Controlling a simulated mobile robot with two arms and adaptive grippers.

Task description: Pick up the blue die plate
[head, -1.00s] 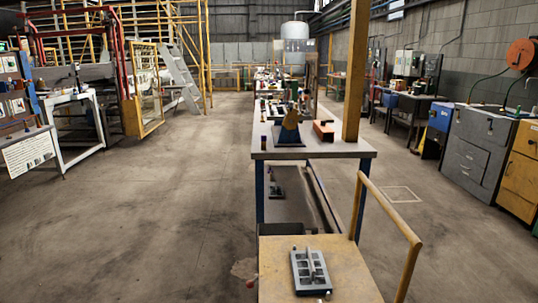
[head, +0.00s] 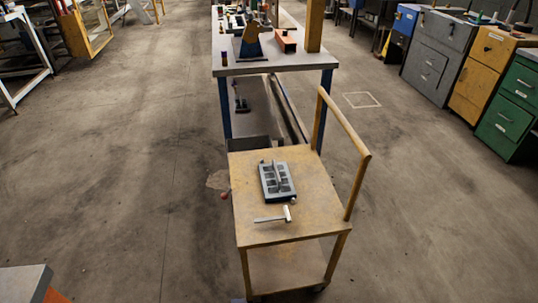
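A flat plate (head: 277,181), dark blue-grey with paler rectangular cells and a raised bar along its middle, lies on the yellow cart's top (head: 315,215). It looks like the die plate, though its blue is weak at this size. A small light-coloured handle or hammer-like tool (head: 273,216) lies just in front of it. Neither of my grippers is in the head view, so nothing touches the plate.
The cart has a raised yellow push handle (head: 352,150) on its right. Behind it stands a long workbench (head: 275,63) with a blue object (head: 250,45) on it. A grey-topped block (head: 25,280) is at bottom left. Floor on both sides is open.

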